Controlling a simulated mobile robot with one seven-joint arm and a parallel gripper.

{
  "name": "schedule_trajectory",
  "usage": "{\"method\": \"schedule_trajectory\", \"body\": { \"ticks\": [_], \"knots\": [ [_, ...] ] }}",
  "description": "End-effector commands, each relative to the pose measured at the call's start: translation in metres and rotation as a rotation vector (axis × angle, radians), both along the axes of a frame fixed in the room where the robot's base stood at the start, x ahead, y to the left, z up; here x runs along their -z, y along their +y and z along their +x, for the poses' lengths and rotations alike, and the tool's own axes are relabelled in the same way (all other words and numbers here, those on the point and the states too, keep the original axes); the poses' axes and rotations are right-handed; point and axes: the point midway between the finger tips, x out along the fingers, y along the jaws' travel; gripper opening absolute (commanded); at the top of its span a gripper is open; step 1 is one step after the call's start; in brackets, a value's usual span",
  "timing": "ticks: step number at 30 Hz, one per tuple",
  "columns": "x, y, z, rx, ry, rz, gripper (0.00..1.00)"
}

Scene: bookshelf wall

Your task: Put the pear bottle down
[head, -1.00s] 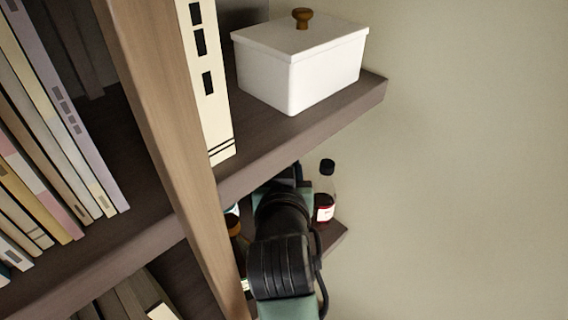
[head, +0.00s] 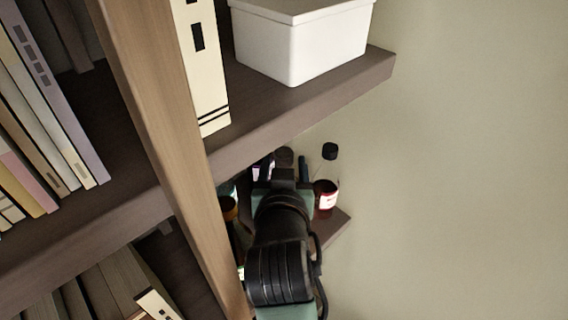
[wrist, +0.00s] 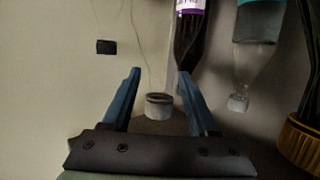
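My gripper (wrist: 160,74) points away from the wrist camera, its two blue fingers apart. A grey cap (wrist: 158,107) shows between the fingers, with wall showing on both sides of it. Faint lines above the cap look like the outline of a clear glass bottle, perhaps the pear bottle, upside down in this view; I cannot be sure. In the head view my wrist covers most of the gripper, and a greyish round top (head: 284,156) shows just beyond it.
A red-labelled bottle (head: 326,197) with a black cap (head: 330,151) stands right of my arm. A shelf (head: 300,100) with a white box (head: 300,45) overhangs; a post (head: 165,140) stands left.

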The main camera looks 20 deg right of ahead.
Motion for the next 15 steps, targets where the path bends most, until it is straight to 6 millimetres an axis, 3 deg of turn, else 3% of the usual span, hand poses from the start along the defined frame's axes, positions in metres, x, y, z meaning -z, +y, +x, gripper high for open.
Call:
{"method": "schedule_trajectory", "body": {
  "ticks": [11,15],
  "knots": [
    [-0.0040,-0.0001,0.0000,0.000,-0.001,0.000,0.68],
    [-0.0058,0.0051,-0.0090,-0.002,-0.003,0.000,0.68]
  ]
}}
